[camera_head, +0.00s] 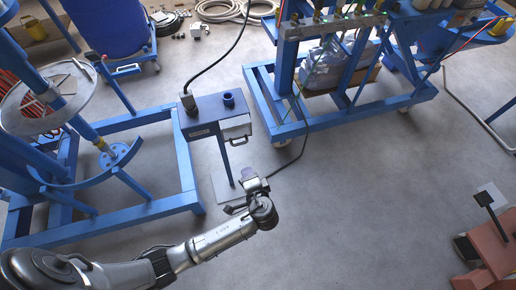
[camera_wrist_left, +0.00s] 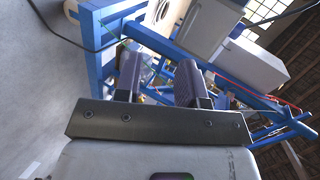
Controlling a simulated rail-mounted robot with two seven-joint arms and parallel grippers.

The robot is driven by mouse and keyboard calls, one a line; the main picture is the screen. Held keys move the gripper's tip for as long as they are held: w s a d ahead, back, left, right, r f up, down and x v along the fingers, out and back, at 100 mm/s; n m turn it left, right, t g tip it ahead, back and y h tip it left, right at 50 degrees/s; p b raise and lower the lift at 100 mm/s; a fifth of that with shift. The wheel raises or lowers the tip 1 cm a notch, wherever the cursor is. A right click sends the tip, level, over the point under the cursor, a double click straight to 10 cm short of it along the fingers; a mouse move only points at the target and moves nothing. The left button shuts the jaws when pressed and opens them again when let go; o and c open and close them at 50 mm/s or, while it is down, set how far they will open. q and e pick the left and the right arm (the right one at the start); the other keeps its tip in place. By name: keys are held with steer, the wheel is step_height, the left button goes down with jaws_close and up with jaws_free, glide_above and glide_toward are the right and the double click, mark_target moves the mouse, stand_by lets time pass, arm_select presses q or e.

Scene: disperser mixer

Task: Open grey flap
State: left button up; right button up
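A small blue-grey box (camera_head: 210,113) stands on a thin blue post beside the left blue frame, with a dark blue round part on top. A light grey flap (camera_head: 236,128) is on its right-hand side; I cannot tell how far it is open. My left gripper (camera_head: 249,173) is below and slightly right of the flap, apart from it. In the left wrist view its two dark fingers (camera_wrist_left: 160,80) stand apart with nothing held between them. Pale grey boxy shapes (camera_wrist_left: 247,62) show beyond the fingers; I cannot tell whether one is the flap. My right gripper is not in view.
A blue frame with round metal discs (camera_head: 60,98) stands at the left. A blue wheeled frame (camera_head: 330,118) stands at the back right. A black cable (camera_head: 222,57) rises from the box. A reddish-brown object (camera_head: 490,245) is at lower right. The middle floor is clear.

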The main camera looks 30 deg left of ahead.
mark_target(240, 144)
arm_select(q)
steer(key=shift+m+t+y, duration=0.7)
steer(key=shift+t+y, duration=0.1)
steer(key=x, duration=0.5)
steer(key=r+b+x, duration=0.1)
steer(key=x, duration=0.3)
steer(key=r+b+x, duration=0.1)
steer(key=x, duration=0.4)
steer(key=shift+w+a, duration=0.25)
steer(key=shift+w, duration=0.3)
steer(key=c, duration=0.3)
jaws_close()
